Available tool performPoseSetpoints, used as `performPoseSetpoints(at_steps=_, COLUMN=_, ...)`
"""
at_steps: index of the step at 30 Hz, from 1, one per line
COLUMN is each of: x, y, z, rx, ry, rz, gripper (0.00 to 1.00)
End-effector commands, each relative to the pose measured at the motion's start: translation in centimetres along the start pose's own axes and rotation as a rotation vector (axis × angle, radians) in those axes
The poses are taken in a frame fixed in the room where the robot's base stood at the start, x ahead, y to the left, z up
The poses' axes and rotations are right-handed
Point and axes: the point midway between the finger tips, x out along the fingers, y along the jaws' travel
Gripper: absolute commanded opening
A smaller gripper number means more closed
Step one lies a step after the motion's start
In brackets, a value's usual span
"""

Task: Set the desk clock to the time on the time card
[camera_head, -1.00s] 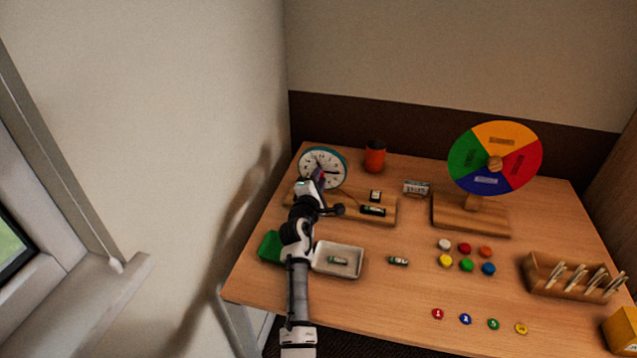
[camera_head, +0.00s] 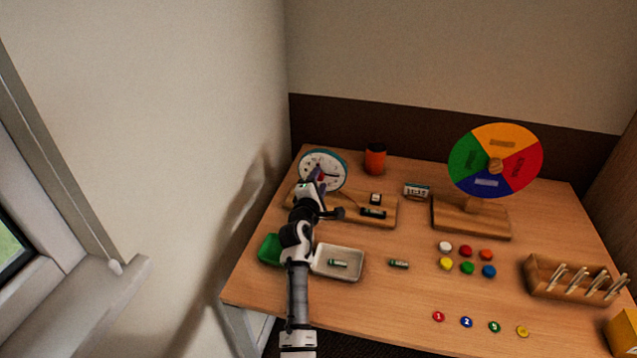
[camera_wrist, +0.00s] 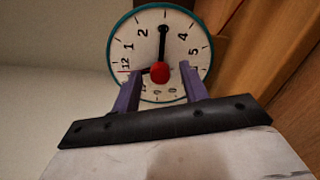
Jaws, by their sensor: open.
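The desk clock (camera_head: 318,160) stands at the back left of the desk, with a round white face and teal rim. It also fills the top of the wrist view (camera_wrist: 130,58), turned so that the 3 side is up. A black hand (camera_wrist: 163,40) points toward the 3. A red knob (camera_wrist: 160,73) shows near the middle of the face. My gripper (camera_wrist: 161,72) is open, its purple fingers on either side of the knob; contact cannot be told. In the head view my gripper (camera_head: 317,177) partly hides the clock. A small white card (camera_head: 417,190) stands behind the boards; its print is too small to read surely.
A wooden board (camera_head: 350,205) with a battery lies beside my arm. A green tray (camera_head: 269,248) and white tray (camera_head: 345,274) are in front. Coloured buttons (camera_head: 467,267) lie mid-desk.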

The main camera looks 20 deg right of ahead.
Motion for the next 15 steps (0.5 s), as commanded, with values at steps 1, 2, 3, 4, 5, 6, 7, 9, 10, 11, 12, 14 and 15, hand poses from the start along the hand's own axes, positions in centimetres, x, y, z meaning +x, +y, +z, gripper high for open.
performPoseSetpoints(at_steps=1, x=0.0, y=0.0, z=0.0, rx=0.000, ry=0.000, rz=0.000, gripper=0.44)
performPoseSetpoints(at_steps=2, x=0.0, y=0.0, z=0.0, rx=0.000, ry=0.000, rz=0.000, gripper=0.44)
performPoseSetpoints(at_steps=3, x=-0.1, y=0.0, z=0.0, rx=0.000, ry=0.000, rz=0.000, gripper=0.44)
performPoseSetpoints(at_steps=4, x=-0.3, y=0.0, z=0.0, rx=0.000, ry=0.000, rz=0.000, gripper=0.44)
performPoseSetpoints(at_steps=5, x=-0.5, y=-0.1, z=0.0, rx=-0.001, ry=0.000, rz=0.000, gripper=0.44)
performPoseSetpoints(at_steps=6, x=-0.8, y=-0.1, z=0.0, rx=-0.001, ry=0.000, rz=-0.001, gripper=0.44)
performPoseSetpoints(at_steps=7, x=-1.1, y=-0.1, z=0.0, rx=-0.001, ry=0.000, rz=0.000, gripper=0.44)
performPoseSetpoints(at_steps=9, x=-2.2, y=-0.1, z=-0.1, rx=-0.001, ry=0.001, rz=0.001, gripper=0.44)
performPoseSetpoints(at_steps=10, x=-2.7, y=-0.1, z=-0.1, rx=-0.001, ry=0.001, rz=0.001, gripper=0.44)
performPoseSetpoints(at_steps=11, x=-3.3, y=-0.2, z=-0.1, rx=-0.001, ry=0.001, rz=0.000, gripper=0.44)
performPoseSetpoints(at_steps=12, x=-4.2, y=-0.2, z=-0.1, rx=0.000, ry=0.001, rz=0.001, gripper=0.44)
performPoseSetpoints(at_steps=14, x=-5.5, y=-0.2, z=-0.1, rx=0.001, ry=0.001, rz=0.000, gripper=0.44)
performPoseSetpoints(at_steps=15, x=-6.5, y=-0.3, z=-0.1, rx=0.001, ry=0.002, rz=0.000, gripper=0.44)
